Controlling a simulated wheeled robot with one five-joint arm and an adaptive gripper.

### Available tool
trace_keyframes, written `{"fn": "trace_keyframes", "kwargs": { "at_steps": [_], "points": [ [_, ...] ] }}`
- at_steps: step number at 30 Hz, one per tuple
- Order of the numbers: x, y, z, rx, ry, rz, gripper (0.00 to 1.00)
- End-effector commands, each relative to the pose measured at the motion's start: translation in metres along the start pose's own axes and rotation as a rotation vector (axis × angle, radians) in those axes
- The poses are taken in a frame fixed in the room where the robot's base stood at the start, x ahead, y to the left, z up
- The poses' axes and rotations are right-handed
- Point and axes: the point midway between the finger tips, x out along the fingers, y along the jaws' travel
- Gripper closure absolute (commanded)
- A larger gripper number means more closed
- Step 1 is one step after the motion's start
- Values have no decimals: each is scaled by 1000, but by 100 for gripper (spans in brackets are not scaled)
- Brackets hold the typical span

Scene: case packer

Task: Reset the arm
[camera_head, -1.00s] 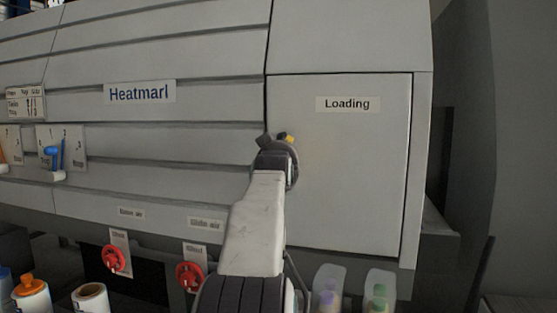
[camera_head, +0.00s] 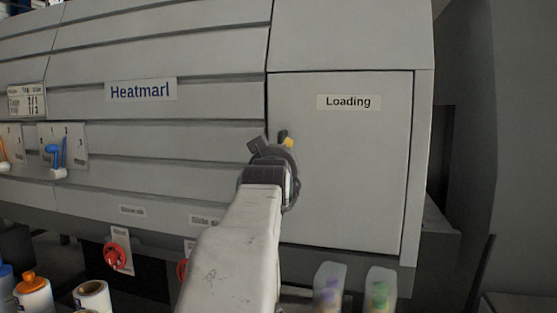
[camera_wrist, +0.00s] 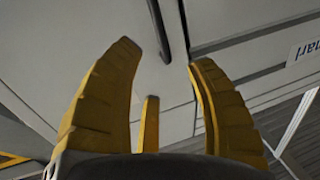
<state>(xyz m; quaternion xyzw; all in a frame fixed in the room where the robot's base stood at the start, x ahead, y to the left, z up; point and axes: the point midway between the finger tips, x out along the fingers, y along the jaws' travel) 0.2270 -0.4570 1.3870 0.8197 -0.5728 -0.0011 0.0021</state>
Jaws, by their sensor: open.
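My gripper (camera_wrist: 165,85) shows in the wrist view with its yellow fingers spread apart and nothing between them. Beyond the fingers are grey machine panels and a dark seam. In the head view my arm reaches up from the bottom middle. Its end is in front of the left edge of the Loading door (camera_head: 345,185), and the fingers are mostly hidden behind the wrist. The Loading door looks shut. A dark bar, perhaps a handle, shows past the fingers in the wrist view (camera_wrist: 158,28).
The grey Heatmarl machine (camera_head: 170,50) fills most of the view. Bottles (camera_head: 33,296) stand at bottom left. Two clear containers (camera_head: 380,290) stand below the door.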

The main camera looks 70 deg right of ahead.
Motion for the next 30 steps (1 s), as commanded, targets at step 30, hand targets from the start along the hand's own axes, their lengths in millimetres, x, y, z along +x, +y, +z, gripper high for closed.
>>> {"fn": "trace_keyframes", "kwargs": {
  "at_steps": [30],
  "points": [
    [-6,0,76,-1,-277,-1,50]
  ]
}}
